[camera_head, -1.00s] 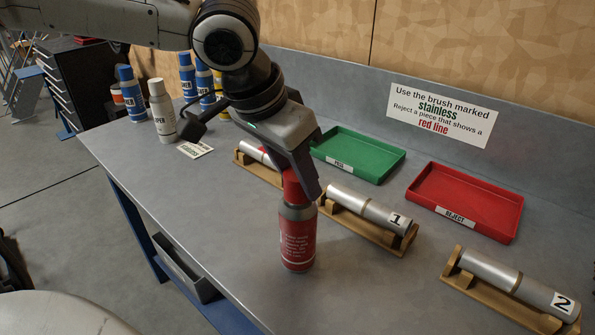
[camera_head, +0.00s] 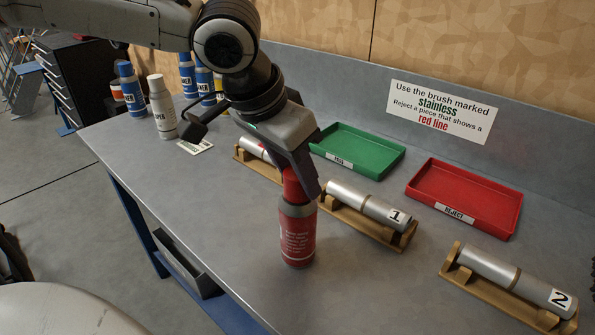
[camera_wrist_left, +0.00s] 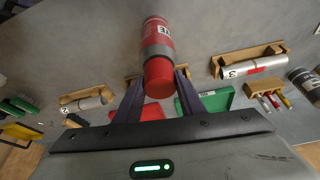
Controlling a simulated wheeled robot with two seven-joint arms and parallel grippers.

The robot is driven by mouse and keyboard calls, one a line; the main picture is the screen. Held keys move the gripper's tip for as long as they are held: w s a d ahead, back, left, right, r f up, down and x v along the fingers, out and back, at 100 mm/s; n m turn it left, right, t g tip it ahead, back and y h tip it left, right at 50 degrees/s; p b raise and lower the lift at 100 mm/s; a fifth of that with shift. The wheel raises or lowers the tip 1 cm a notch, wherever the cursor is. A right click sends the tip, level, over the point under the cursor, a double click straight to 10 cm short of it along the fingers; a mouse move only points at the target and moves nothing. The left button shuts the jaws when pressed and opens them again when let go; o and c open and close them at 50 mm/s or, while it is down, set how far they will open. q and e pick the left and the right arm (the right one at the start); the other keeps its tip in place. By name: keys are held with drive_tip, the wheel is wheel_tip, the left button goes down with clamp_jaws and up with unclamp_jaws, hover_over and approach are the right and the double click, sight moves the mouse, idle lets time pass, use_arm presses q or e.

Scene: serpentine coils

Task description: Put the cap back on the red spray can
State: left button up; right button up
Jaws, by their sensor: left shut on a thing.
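The red spray can (camera_head: 298,240) stands upright near the front edge of the bench, with a silver shoulder and white print. A red cap (camera_head: 293,185) sits at its top, in line with the can; I cannot tell whether it is fully seated. My left gripper (camera_head: 304,182) comes down from above and is shut on the cap. In the left wrist view the cap (camera_wrist_left: 159,78) lies between the two fingers, with the silver band and the red can body (camera_wrist_left: 157,32) beyond it. My right gripper is not in view.
Wooden cradles hold metal cylinders, one marked 1 (camera_head: 369,206) and one marked 2 (camera_head: 516,280). A green tray (camera_head: 357,150) and a red tray (camera_head: 464,199) lie behind. Blue and white cans (camera_head: 162,107) stand at the back left. The bench left of the red can is clear.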

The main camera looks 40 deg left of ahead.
use_arm(q)
drive_tip(key=shift+f+p, duration=0.1)
drive_tip(key=shift+p, duration=0.2)
idle(0.5)
drive_tip(key=o, duration=1.6)
drive_tip(key=shift+o, duration=0.2)
drive_tip(key=shift+r, duration=3.8)
clamp_jaws()
